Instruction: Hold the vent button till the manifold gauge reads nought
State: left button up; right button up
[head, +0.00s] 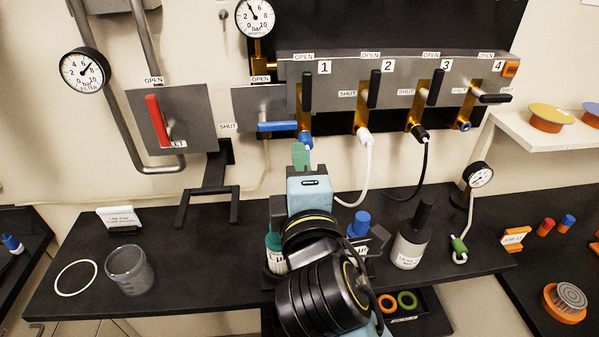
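The manifold (390,72) is a grey wall bar with valves numbered 1 to 4. The manifold gauge (254,17) is a round white dial at its upper left; its needle points up and left, but the value is too small to read surely. I cannot pick out the vent button for certain; a small orange block (511,68) sits at the manifold's right end. My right gripper (300,153), pale blue with green fingers, points up at the wall just below the blue fitting (305,139) of valve 1. Its finger gap cannot be made out. My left gripper is out of view.
Handles 1 to 3 stand upright; handle 4 (490,98) lies level. The blue handle (280,126) is level, the red handle (157,121) upright. Hoses hang from ports 2 and 3. A beaker (131,271) and a bottle (410,242) stand on the bench.

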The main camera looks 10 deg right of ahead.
aim_at(510, 69)
jog(key=z, duration=1.35)
